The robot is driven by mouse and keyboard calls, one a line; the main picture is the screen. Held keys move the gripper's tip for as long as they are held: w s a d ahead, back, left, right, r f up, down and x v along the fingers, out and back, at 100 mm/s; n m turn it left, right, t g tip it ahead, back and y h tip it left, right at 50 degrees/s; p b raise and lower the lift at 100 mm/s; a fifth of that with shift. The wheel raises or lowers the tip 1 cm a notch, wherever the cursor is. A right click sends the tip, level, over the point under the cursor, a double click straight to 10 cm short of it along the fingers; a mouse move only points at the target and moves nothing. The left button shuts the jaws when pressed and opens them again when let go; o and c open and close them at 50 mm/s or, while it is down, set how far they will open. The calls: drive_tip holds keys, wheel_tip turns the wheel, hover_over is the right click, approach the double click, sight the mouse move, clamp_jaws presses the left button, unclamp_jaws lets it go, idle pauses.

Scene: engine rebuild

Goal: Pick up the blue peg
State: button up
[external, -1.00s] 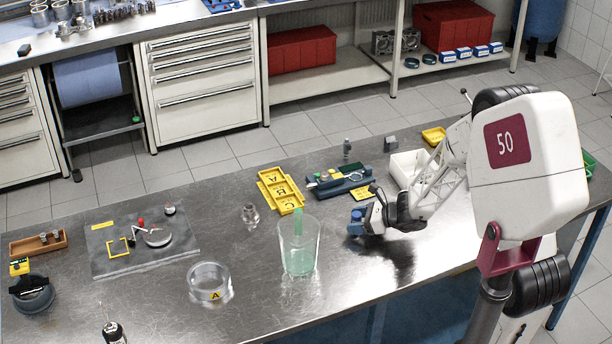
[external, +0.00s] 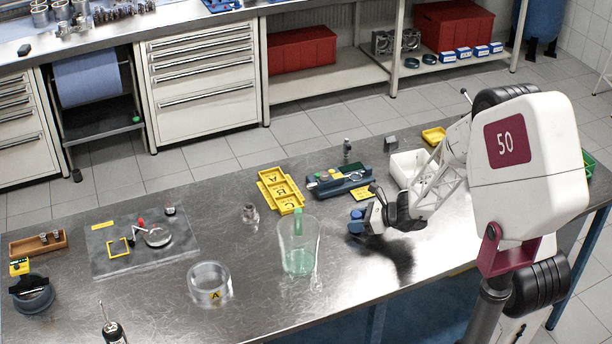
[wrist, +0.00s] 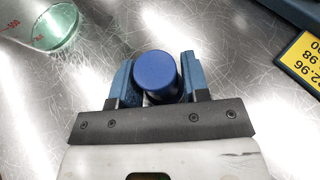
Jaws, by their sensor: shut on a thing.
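The blue peg (wrist: 158,76) shows in the wrist view as a round blue cylinder, seen from its top end. My gripper (wrist: 158,80) has its two blue fingers on either side of the peg and is shut on it. In the external view my gripper (external: 357,222) hangs over the steel table, to the right of the clear beaker. A small blue shape shows at its tip there, where peg and fingers are hard to tell apart. The peg's lower end is hidden, and I cannot tell whether it touches the table.
A yellow lettered tray (external: 281,190), a dark tool tray (external: 340,183) and a white bin (external: 408,168) lie behind. A clear ring (external: 209,283) is further left.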

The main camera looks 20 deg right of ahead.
sight(357, 214)
idle(0.4)
drive_tip(key=shift+r, duration=0.1)
clamp_jaws()
drive_tip(key=shift+r, duration=0.55)
wheel_tip(357, 214, up, 2)
drive_tip(key=shift+r, duration=0.1)
drive_tip(key=s, duration=0.5)
drive_tip(key=s+d+r, duration=0.1)
drive_tip(key=s, duration=0.4)
drive_tip(key=s+d, duration=0.1)
drive_tip(key=s, duration=0.5)
drive_tip(key=shift+r, duration=0.2)
drive_tip(key=shift+w, duration=0.15)
